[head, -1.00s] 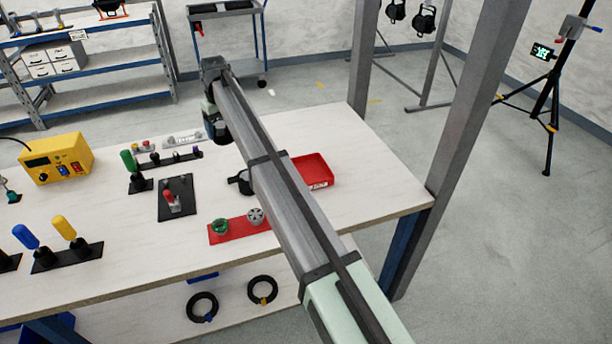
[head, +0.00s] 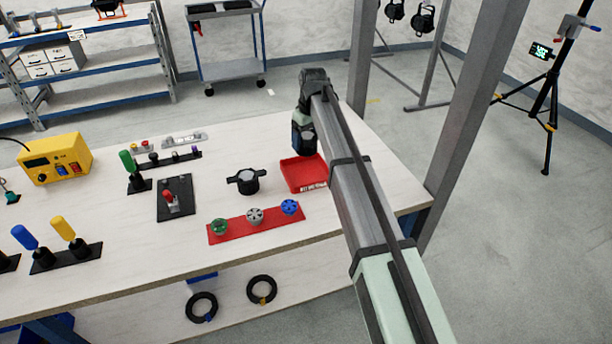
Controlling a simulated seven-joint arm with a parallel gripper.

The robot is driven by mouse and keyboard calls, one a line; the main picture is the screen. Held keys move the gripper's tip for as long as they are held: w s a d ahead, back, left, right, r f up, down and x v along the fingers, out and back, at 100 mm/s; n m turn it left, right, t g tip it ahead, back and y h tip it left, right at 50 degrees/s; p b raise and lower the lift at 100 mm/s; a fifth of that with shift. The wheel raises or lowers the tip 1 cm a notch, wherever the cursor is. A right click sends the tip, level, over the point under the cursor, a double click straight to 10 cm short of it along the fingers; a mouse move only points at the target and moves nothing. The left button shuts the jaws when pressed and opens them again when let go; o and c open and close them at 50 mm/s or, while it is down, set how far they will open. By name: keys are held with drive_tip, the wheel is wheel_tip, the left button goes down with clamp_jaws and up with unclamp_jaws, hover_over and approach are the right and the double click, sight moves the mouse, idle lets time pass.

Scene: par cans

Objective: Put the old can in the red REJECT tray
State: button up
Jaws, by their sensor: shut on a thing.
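The red tray (head: 296,178) with a white label on its front sits near the right end of the white workbench. My gripper (head: 304,148) is at the tray's back edge in the picture, apparently above it. It is shut on a dark thing that I cannot tell apart from the gripper, so I cannot say whether it is the old can. A black round can-like body (head: 243,181) with an arm on each side stands on the bench left of the tray. My arm covers part of the tray's right side.
A red strip (head: 235,230) in front holds a green, a grey and a blue round piece. A black plate with a red-handled clamp (head: 172,199), coloured-handled tools and a yellow power box (head: 55,160) stand further left. A grey post (head: 462,125) rises at the bench's right.

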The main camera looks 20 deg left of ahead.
drive_tip(key=shift+s+n, duration=0.25)
drive_tip(key=shift+n, duration=0.95)
drive_tip(key=shift+f, duration=0.15)
hover_over(305, 174)
drive_tip(key=shift+s+d+f, duration=0.1)
drive_tip(key=shift+d+f, duration=0.05)
drive_tip(key=shift+f, duration=2.3)
drive_tip(key=shift+s+d+f, duration=0.1)
drive_tip(key=shift+f, duration=2.35)
drive_tip(key=o, duration=1.3)
drive_tip(key=shift+f, duration=0.1)
drive_tip(key=shift+o, duration=0.2)
drive_tip(key=r, duration=0.4)
drive_tip(key=d+r, duration=0.1)
drive_tip(key=r, duration=0.7)
drive_tip(key=shift+s+d+r, duration=0.1)
drive_tip(key=shift+d, duration=0.15)
